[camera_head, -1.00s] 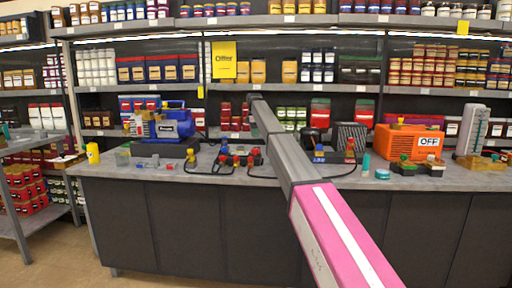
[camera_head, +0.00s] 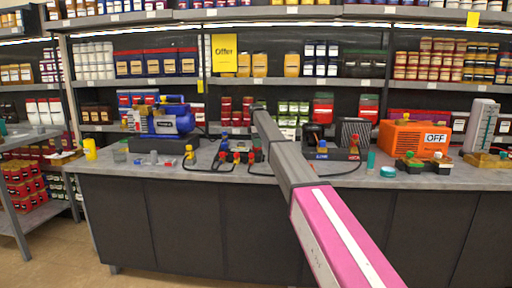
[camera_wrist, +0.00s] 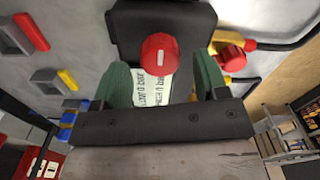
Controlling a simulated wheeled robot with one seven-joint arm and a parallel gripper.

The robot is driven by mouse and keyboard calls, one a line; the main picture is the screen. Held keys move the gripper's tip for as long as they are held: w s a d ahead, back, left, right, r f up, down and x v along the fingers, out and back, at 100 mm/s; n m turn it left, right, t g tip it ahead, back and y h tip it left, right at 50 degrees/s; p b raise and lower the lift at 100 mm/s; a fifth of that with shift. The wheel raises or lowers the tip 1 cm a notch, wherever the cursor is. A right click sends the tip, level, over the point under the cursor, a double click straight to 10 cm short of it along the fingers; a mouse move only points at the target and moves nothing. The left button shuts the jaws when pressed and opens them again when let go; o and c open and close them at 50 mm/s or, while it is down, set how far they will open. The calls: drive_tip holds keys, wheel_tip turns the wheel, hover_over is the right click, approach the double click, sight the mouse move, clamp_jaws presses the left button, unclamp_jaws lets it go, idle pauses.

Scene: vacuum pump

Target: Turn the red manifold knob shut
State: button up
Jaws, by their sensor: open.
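In the wrist view my gripper (camera_wrist: 161,60) is open, its two green fingers apart. A round red knob (camera_wrist: 159,53) with a small white mark shows between the fingertips, with a gap on each side. I cannot tell whether the fingers reach down around it. A white label with partly hidden print lies below this knob, on a dark block (camera_wrist: 135,30). A second red knob (camera_wrist: 231,58) is just outside the right finger. In the head view the red-knobbed manifold (camera_head: 237,157) sits mid-counter, left of my arm. My gripper cannot be made out there.
The counter (camera_head: 160,172) also holds a blue pump (camera_head: 170,122), an orange box marked OFF (camera_head: 405,140), a dark unit (camera_head: 340,150) and small fittings. Black hoses run by the manifold. In the wrist view red and yellow handled parts (camera_wrist: 30,32) lie at left.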

drive_tip(key=shift+f, duration=1.1)
drive_tip(key=c, duration=0.9)
